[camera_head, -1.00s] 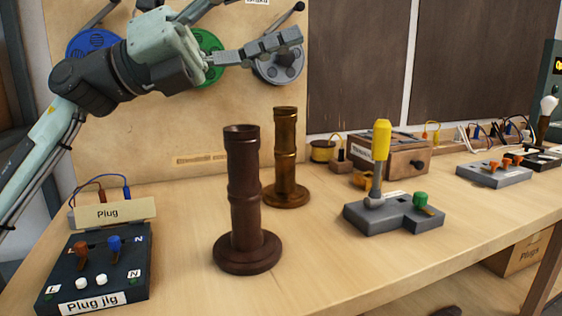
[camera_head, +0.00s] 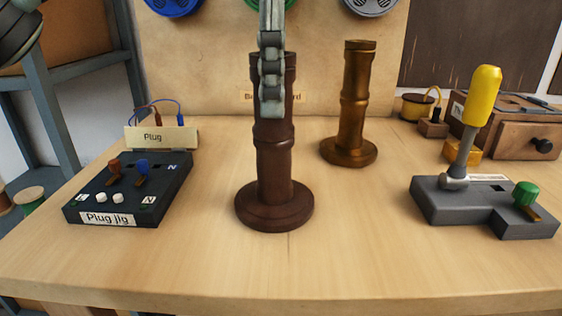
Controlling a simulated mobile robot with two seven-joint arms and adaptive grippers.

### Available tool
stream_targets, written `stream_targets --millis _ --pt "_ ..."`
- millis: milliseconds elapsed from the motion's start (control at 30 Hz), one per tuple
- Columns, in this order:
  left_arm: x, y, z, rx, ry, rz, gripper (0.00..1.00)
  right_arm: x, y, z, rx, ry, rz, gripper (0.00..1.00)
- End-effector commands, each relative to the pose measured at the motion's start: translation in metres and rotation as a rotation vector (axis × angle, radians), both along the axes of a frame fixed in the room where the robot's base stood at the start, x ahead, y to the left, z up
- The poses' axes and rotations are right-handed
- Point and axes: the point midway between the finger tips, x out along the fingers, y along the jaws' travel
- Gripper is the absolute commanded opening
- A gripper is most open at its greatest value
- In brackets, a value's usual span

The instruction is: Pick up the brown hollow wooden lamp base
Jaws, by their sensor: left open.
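A dark brown lamp base (camera_head: 275,170) stands upright near the middle of the table, with a ringed column on a round foot. Its top is partly hidden by my left gripper. My left gripper (camera_head: 271,112) points down, seen nearly edge-on, in front of the column's upper part. It is open; whether it touches the column I cannot tell. A second, golden-brown lamp base (camera_head: 353,105) stands upright behind and to the right, clear of the gripper. My right gripper is not in view.
A black plug jig (camera_head: 130,188) sits at left. A grey block (camera_head: 450,205) with a yellow-handled tool (camera_head: 482,95) and a green knob sits at right. A wooden drawer box (camera_head: 505,130) stands behind it. The table front (camera_head: 300,270) is clear.

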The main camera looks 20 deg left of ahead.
Motion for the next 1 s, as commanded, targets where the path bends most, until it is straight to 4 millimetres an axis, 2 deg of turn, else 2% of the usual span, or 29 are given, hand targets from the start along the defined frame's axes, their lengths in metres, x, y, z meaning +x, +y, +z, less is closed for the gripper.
stream_targets --millis 200,333,467,667,1000 --pt "-0.007 0.0 -0.03 -0.001 0.001 -0.001 0.61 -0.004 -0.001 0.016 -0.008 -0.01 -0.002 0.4" --pt "-0.008 0.0 -0.047 -0.002 0.0 0.002 0.61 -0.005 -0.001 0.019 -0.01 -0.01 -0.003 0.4" --pt "-0.008 0.0 -0.055 -0.005 0.0 0.003 0.61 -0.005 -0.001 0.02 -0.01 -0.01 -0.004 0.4" --pt "-0.008 -0.001 -0.056 -0.006 -0.001 0.002 0.61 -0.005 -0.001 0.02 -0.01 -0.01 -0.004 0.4" --pt "-0.008 -0.001 -0.055 -0.006 -0.001 0.002 0.2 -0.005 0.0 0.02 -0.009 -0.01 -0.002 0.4"
